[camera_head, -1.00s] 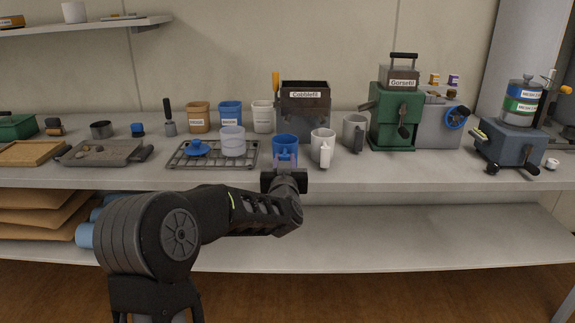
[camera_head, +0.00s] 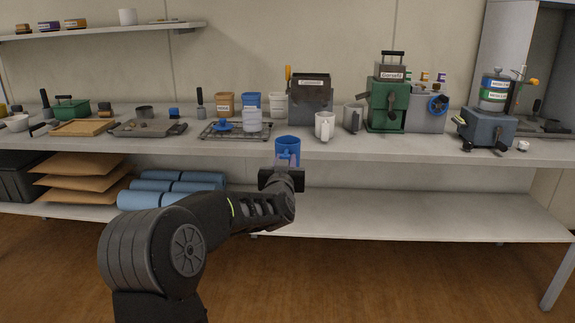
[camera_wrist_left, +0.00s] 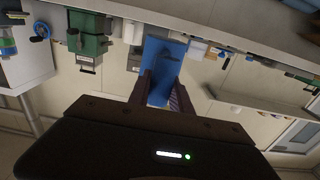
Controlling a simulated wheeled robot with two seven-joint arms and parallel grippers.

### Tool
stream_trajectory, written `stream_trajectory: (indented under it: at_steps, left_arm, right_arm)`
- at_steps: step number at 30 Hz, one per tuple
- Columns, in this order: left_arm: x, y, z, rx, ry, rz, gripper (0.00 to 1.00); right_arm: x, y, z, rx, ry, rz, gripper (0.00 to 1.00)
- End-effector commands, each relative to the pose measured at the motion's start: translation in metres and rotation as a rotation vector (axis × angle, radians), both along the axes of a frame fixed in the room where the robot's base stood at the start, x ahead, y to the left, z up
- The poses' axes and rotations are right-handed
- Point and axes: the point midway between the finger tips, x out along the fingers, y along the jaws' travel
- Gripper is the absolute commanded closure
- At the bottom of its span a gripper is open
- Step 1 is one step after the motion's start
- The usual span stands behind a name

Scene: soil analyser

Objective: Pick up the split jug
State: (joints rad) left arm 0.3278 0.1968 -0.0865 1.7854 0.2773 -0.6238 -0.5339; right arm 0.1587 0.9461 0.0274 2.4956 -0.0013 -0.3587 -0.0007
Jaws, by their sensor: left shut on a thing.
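A blue jug (camera_head: 287,147) with a purplish patch low on its front is held upright by my left gripper (camera_head: 281,177), in front of the table's front edge in the head view. In the left wrist view the blue jug (camera_wrist_left: 165,62) sits between the two fingers of my left gripper (camera_wrist_left: 160,88), which are shut on it. The gripper hides the jug's lower part in the head view. Any split in the jug cannot be made out. My right gripper is not in view.
A white mug (camera_head: 324,127) and a grey mug (camera_head: 353,118) stand on the table (camera_head: 400,148) to the right of the jug. A wire rack (camera_head: 210,135) with a blue lid and a pale tub is behind left. A green machine (camera_head: 386,106) stands farther right. The floor in front is clear.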

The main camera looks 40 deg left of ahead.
Motion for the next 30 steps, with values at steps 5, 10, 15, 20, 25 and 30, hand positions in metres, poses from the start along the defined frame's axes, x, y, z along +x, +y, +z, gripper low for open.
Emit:
stream_trajectory:
  at_steps: [5,10,15,20,25,30]
  left_arm:
    - [0.000,0.001,0.002,0.002,-0.002,0.000,1.00]
    - [0.000,0.001,0.002,0.002,-0.002,0.000,1.00]
    - [0.000,0.001,0.002,0.002,-0.002,0.000,1.00]
    - [0.000,0.001,0.002,0.002,-0.002,0.000,1.00]
    - [0.001,-0.005,-0.001,0.002,-0.002,-0.012,1.00]
    - [0.007,-0.038,-0.017,0.001,0.001,-0.088,1.00]
  right_arm:
    - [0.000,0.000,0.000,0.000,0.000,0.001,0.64]
    - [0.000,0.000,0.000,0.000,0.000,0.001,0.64]
    - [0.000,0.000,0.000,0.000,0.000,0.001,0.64]
    - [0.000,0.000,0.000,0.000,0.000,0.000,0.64]
    - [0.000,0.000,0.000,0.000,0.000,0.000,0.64]
    - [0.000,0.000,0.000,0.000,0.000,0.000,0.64]
